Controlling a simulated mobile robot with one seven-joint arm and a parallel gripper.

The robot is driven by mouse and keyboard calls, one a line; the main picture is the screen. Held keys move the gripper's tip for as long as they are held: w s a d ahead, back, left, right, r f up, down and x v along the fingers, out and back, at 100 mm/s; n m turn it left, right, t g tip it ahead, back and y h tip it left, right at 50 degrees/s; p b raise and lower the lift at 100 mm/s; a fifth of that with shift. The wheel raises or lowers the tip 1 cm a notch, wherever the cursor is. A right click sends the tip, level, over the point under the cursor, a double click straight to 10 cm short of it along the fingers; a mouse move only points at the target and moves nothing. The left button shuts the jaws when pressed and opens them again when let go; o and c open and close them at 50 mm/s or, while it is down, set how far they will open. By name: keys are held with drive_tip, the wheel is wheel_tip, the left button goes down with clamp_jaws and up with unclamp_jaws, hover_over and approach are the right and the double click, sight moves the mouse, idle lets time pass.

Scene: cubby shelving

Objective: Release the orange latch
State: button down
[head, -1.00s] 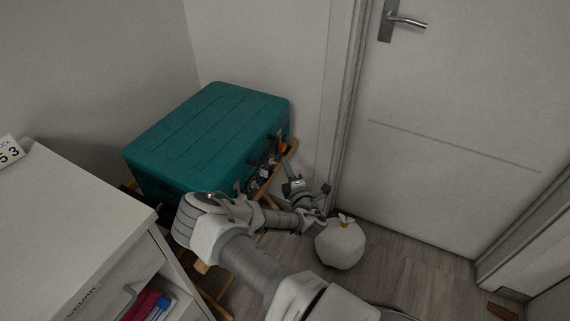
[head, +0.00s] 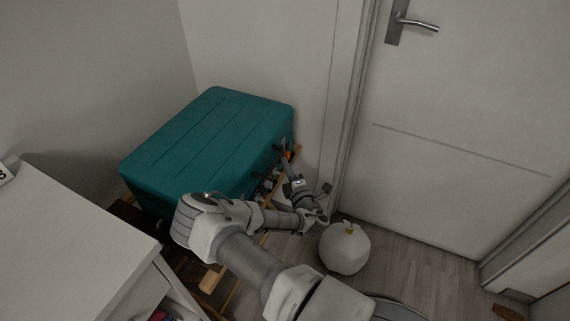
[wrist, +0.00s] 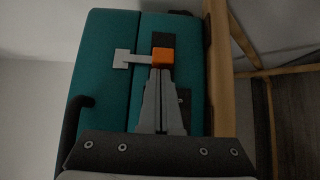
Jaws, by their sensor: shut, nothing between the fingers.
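The orange latch (wrist: 163,57) is on the front of a teal case (wrist: 105,35); a pale metal bar and plate (wrist: 122,58) extend left from it. In the head view the teal case (head: 210,135) rests on a wooden stand, and the latch (head: 287,155) is mostly hidden by my gripper. My gripper (wrist: 160,72) is shut and empty. In the wrist view its fingertips are right at the lower edge of the latch; whether they touch it I cannot tell. In the head view my gripper (head: 284,158) reaches the case's front side.
A black handle (wrist: 78,115) curves out from the case on the left. A white cabinet (head: 75,215) stands at the left front. A white tied bag (head: 344,249) sits on the floor beside my arm. A white door (head: 460,130) closes off the right.

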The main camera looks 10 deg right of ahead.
sight(289, 156)
idle(0.4)
drive_tip(key=shift+w+d+b, duration=0.35)
drive_tip(key=shift+w+d, duration=0.4)
drive_tip(key=shift+w, duration=0.25)
drive_tip(key=shift+w+d, duration=0.15)
drive_tip(key=shift+w, duration=0.1)
drive_tip(key=shift+r, duration=0.1)
